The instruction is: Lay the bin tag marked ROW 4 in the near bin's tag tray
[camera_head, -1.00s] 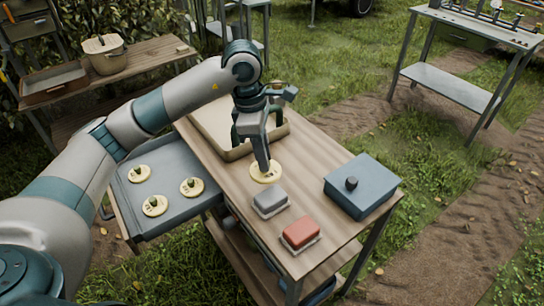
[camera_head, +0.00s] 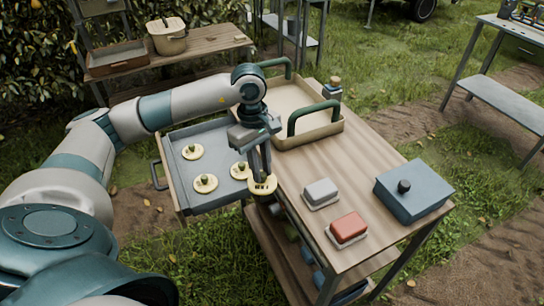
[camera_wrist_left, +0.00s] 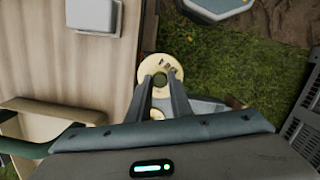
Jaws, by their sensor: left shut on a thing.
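My left gripper (camera_head: 262,172) is shut on a round cream tag (camera_head: 263,187) at the left edge of the cart top. The tag has dark lettering that is too small to read surely. In the left wrist view the tag (camera_wrist_left: 160,68) hangs between the fingertips (camera_wrist_left: 160,84), with grass beyond it and the wooden cart top at left. My right gripper is out of view.
The wooden cart top (camera_head: 290,175) holds a tan tray with green handles (camera_head: 330,130), a grey block (camera_head: 320,192), a red block (camera_head: 348,227) and a blue box with a black knob (camera_head: 413,190). A wooden bench (camera_head: 190,42) stands behind at left.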

